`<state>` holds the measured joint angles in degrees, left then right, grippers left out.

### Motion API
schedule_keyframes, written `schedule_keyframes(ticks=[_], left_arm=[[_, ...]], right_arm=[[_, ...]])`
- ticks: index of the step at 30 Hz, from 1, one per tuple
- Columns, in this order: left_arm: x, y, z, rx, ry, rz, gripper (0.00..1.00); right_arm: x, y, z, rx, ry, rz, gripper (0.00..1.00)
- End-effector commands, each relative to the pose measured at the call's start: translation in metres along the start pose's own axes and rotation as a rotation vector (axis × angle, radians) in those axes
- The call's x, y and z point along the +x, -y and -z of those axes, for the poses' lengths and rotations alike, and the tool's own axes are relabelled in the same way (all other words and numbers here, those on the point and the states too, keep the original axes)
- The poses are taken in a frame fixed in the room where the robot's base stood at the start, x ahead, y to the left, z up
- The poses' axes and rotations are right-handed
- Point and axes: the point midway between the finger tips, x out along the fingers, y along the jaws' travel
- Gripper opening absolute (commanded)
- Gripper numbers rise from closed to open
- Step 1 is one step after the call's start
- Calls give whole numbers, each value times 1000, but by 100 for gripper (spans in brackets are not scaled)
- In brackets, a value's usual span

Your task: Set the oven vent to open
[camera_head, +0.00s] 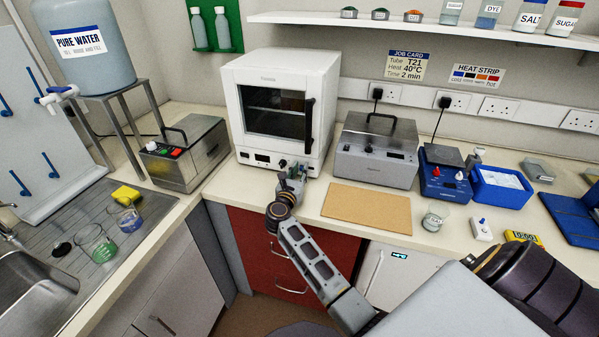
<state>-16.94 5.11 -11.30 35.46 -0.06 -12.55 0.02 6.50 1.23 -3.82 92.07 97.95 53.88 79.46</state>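The white oven (236,118) stands at the back of the bench, with its dark glass door (273,112) shut and a black vertical handle (309,126) on the door's right side. Its front panel (250,157) below the door has a small display and a dark control at the right. I cannot make out the vent or its setting. My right gripper (291,177) is at the lower right of this panel, close in front of the controls and partly hiding them. Whether its fingers touch anything or are open is too small to tell.
A grey lidded machine (372,168) stands right of the oven, with a brown board (366,207) before it. Another lidded box (180,165) with coloured buttons stands left. A blue device (444,182) and a glass beaker (434,217) are further right. Red drawers (290,240) are below the counter.

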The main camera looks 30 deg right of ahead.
Motion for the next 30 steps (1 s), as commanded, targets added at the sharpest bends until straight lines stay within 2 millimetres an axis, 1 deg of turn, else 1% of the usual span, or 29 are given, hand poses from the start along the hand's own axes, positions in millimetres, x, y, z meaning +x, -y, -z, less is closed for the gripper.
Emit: schedule_keyframes(ticks=[1,4,16,23,27,30], left_arm=[[0,0,0,0,0,0,0],[0,0,0,0,0,0,0],[-1,3,0,1,0,3,0],[-4,7,-1,2,1,7,0],[-6,6,0,2,1,6,0],[-6,4,0,1,0,4,0]], right_arm=[[0,0,0,0,0,0,12],[0,0,0,0,0,0,0],[0,2,0,0,0,0,0],[0,21,0,1,-1,0,0],[0,34,0,0,0,1,0],[0,38,-1,0,1,1,0]])
